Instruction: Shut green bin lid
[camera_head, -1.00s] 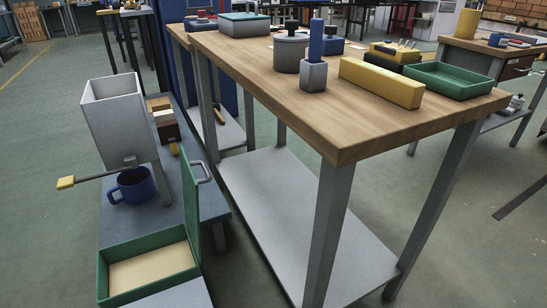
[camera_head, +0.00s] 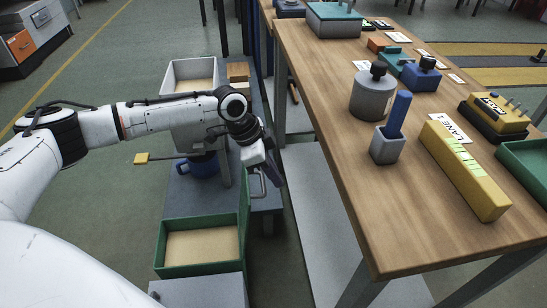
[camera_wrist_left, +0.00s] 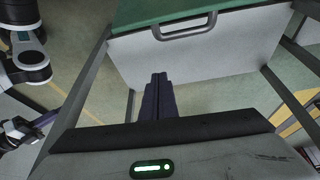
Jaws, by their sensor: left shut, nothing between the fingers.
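The green bin (camera_head: 162,250) sits low on a grey platform, with a tan bottom inside. Its lid (camera_head: 243,215) stands open, upright along the bin's right side. The lid's green face and grey handle (camera_wrist_left: 186,27) show at the top of the left wrist view. My left gripper (camera_head: 276,178) is just beyond the lid, near its handle, pointing down to the right. Its dark fingers (camera_wrist_left: 158,80) are together and empty, and they look apart from the handle. Parts of my right arm show at the left of the left wrist view, but its jaws are unclear.
A wooden-topped table (camera_head: 370,220) with a pale lower shelf (camera_head: 318,215) stands close on the right. A grey hopper (camera_head: 188,75) and a blue mug (camera_head: 198,167) stand behind the bin. A yellow-tipped lever (camera_head: 142,158) sticks out left.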

